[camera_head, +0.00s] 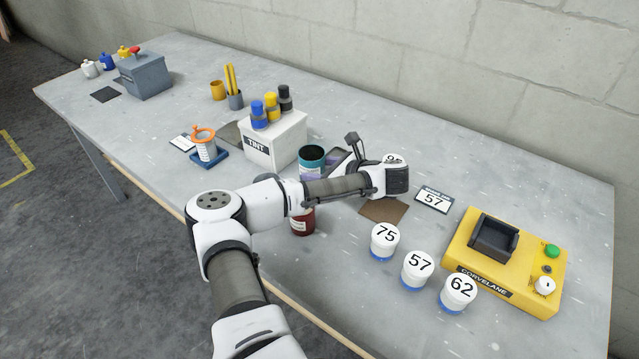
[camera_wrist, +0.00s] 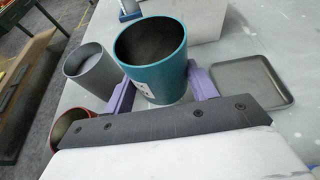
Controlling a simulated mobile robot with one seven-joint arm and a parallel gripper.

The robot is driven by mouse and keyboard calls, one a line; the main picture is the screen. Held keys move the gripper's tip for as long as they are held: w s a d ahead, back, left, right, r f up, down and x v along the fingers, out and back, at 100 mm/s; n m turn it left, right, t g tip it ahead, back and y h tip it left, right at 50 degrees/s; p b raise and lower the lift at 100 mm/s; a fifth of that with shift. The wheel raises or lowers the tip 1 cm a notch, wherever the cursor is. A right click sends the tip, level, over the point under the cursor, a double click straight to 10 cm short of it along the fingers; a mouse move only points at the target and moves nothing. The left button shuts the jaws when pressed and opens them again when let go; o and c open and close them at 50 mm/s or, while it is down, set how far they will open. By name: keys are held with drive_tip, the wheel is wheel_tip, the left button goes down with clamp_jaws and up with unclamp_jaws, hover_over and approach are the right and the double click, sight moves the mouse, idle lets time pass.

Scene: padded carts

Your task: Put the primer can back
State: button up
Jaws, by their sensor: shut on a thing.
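My gripper (camera_wrist: 160,92) has its purple fingers closed around a teal can (camera_wrist: 152,60), one on each side. The can is upright, open-topped and looks empty; its small label is unreadable. In the head view the teal can (camera_head: 311,155) is just right of the white TINT box. I cannot tell whether it touches the table. A grey can (camera_wrist: 90,68) stands left of it in the wrist view, and a dark red can (camera_wrist: 70,128) is nearer, partly hidden by my gripper. The red can (camera_head: 302,222) also shows below my arm in the head view. No label reads primer.
A shallow grey tray (camera_wrist: 250,82) lies right of the teal can. The TINT box (camera_head: 275,140) holds several bottles. White numbered tubs (camera_head: 417,268), a brown mat (camera_head: 384,210), a 57 card (camera_head: 433,199) and a yellow machine (camera_head: 505,262) are to the right.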

drive_tip(key=shift+f, duration=2.35)
drive_tip(key=shift+f, duration=0.1)
drive_tip(key=o, duration=1.1)
drive_tip(key=shift+r+p, duration=0.2)
drive_tip(key=shift+p, duration=0.1)
drive_tip(key=p+v, duration=0.4)
drive_tip(key=v, duration=0.6)
drive_tip(key=shift+d+r, duration=0.1)
drive_tip(key=shift+d, duration=0.15)
drive_tip(key=shift+s+d+r, duration=0.2)
drive_tip(key=shift+s+d, duration=0.3)
